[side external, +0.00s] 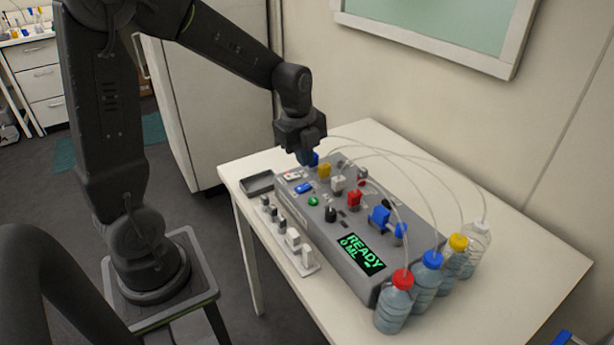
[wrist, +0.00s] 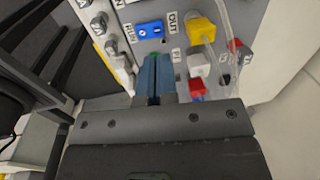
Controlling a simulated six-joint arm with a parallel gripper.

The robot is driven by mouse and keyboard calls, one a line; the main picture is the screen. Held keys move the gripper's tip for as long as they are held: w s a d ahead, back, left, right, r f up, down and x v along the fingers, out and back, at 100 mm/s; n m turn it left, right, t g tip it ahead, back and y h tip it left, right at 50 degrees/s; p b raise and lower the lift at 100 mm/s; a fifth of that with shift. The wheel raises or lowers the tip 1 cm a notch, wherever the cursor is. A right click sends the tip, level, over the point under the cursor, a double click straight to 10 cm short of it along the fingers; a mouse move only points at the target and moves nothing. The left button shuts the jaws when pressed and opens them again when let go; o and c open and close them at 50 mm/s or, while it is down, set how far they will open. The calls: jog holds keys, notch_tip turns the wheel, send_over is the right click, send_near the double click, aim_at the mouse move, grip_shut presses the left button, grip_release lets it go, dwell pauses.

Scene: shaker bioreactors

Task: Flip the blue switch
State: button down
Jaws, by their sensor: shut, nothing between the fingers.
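The blue switch (side external: 304,188) is a small flat rocker on the top of the grey control box (side external: 359,258), near its left end. In the wrist view the blue switch (wrist: 149,29) lies between labels that look like RUN and OUT. My gripper (side external: 307,160) is over the box's far left part, behind the switch in the side view. In the wrist view my gripper (wrist: 155,58) has its bluish fingers together and empty. The tips appear just below the switch, with a small gap in the picture. Whether they touch the panel cannot be told.
Yellow (side external: 323,170), white (side external: 337,183) and red (side external: 354,198) valves stand beside the switch. Tubes arch over the box to several capped bottles (side external: 394,302). A strip of small pegs (side external: 291,240) lies in front. The table's right side (side external: 520,255) is clear.

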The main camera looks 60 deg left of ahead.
aim_at(303, 187)
jog(key=shift+w+f, duration=0.2)
jog(key=shift+f, duration=1.35)
jog(key=shift+w+f, duration=0.15)
jog(key=shift+f, duration=1.4)
jog(key=shift+w+f, duration=0.1)
jog(key=shift+f, duration=0.15)
jog(key=shift+s+r, duration=0.3)
jog(key=shift+s, duration=0.5)
notch_tip(303, 187, up, 14)
jog(key=w, duration=0.1)
jog(key=shift+w, duration=0.35)
